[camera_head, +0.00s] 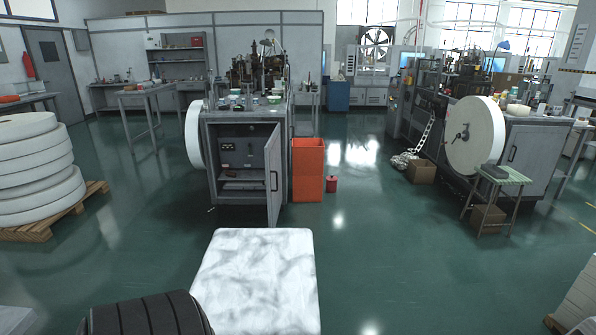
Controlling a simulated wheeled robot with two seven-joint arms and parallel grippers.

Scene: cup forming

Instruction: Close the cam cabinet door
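The grey cam cabinet (240,132) stands at the centre, under a machine with small parts and cups on its top. Its door (273,177) is hinged on the right side and swung open towards me, so I see it nearly edge-on. A handle shows on the door near its free edge. The open front shows a dark interior (241,158) with a panel of controls and a shelf. Neither my left nor my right gripper is in view.
An orange bin (308,169) stands just right of the open door, with a red canister (331,184) beside it. A large white roll (194,134) is on the cabinet's left side. Stacked white rolls (35,165) sit on a pallet at left.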

